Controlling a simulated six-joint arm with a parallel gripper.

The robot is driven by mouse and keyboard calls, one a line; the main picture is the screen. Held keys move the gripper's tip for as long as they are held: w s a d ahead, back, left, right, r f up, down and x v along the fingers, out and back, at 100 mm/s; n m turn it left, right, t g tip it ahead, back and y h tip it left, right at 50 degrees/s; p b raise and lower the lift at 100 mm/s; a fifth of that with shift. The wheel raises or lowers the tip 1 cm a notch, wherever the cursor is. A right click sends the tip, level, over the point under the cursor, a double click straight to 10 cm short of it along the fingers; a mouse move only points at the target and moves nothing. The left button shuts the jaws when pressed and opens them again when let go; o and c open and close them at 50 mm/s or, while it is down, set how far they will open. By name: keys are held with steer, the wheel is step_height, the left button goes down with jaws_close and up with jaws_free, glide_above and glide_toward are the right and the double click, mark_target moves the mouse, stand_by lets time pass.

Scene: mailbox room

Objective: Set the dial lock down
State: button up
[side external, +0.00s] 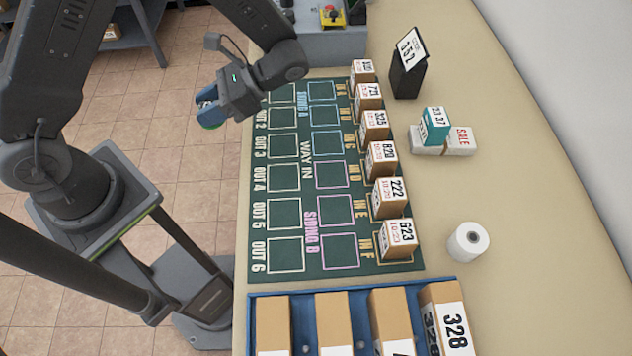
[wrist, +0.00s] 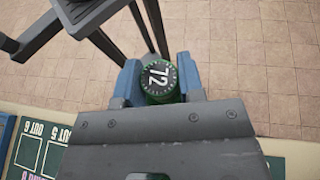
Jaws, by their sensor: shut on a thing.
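In the wrist view the dial lock (wrist: 160,79) is a round dark piece with a green rim and the white number 72 on its face. My gripper (wrist: 158,85) has its blue fingers shut on it, one on each side. In the side view my gripper (side external: 209,103) is at the left edge of the table, near the OUT 1 and OUT 2 end of the green mat (side external: 303,210). The dial lock shows there only as a bit of green (side external: 212,125) under the fingers. It is held in the air, with tiled floor behind it.
Several numbered boxes (side external: 383,162) stand along the mat's IN column. The marked squares in view look empty. A blue tray (side external: 251,291) holds tall boxes at the front. A black sign (side external: 407,80), a teal box (side external: 435,126) and a white roll (side external: 468,242) stand on the right.

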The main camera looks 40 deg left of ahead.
steer(key=w+d+r+n+t+h, duration=0.25)
steer(key=d+n+h, duration=0.35)
steer(key=n+h, duration=0.3)
steer(key=w+d+r+n+t+h, duration=0.1)
steer(key=w+d+r+n+h, duration=0.25)
steer(key=d+n+h, duration=0.45)
steer(key=h, duration=0.1)
glide_above(316, 185)
steer(key=shift+n, duration=0.3)
step_height(316, 185, down, 7)
steer(key=shift+f, duration=2.15)
steer(key=o, duration=1)
steer(key=shift+c, duration=0.2)
